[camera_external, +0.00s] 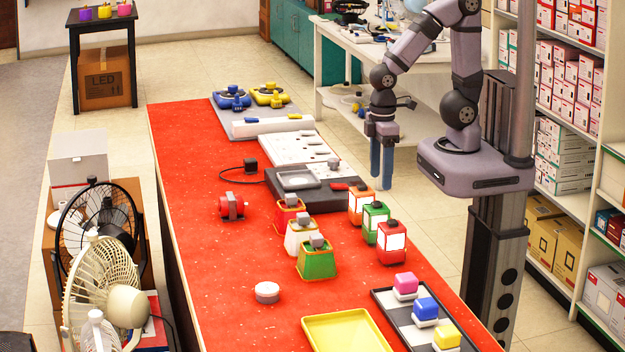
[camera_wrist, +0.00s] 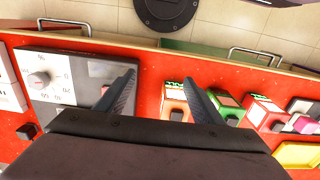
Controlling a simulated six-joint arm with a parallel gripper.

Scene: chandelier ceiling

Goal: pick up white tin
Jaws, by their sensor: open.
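The white tin (camera_external: 267,292) is a small, low round tin standing on the red table (camera_external: 215,270), near its front left part. My gripper (camera_external: 381,182) is open and empty, with its blue-grey fingers pointing down beyond the table's right edge. It is far from the tin, up and to the right of it in the external view. In the wrist view, the open fingers (camera_wrist: 160,79) are spread with nothing between them, over the red table side. I cannot make out the tin in the wrist view.
Lanterns (camera_external: 375,220), several bell-shaped colored items (camera_external: 316,258) and a black device (camera_external: 310,190) stand between my gripper and the tin. A yellow tray (camera_external: 345,332) and a checkered tray (camera_external: 395,317) with colored blocks lie right of the tin. The table left of the tin is clear.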

